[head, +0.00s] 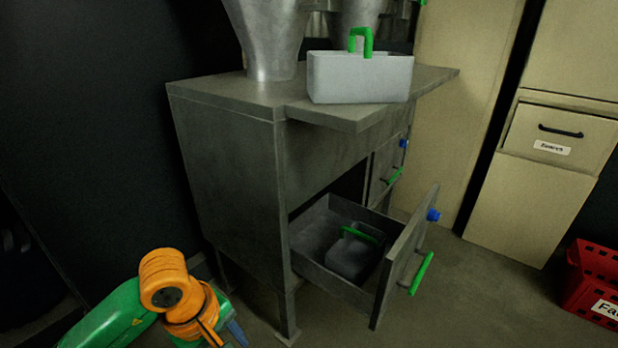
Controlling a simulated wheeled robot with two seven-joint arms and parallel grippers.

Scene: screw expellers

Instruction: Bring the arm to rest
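My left arm (130,312), green with orange joints, comes in at the bottom left, in front of the grey metal cabinet (225,175) and to its left. Its end runs to the bottom edge of the head view, and I cannot make out whether its gripper is open or shut. It is apart from the open drawer (335,283). My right arm and gripper are not in view.
A dark box with a green handle (352,255) sits in the open drawer, which juts out to the right. A grey box with a green handle (360,78) stands on the cabinet top beside metal funnels (270,35). A red crate (597,280) is at the right.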

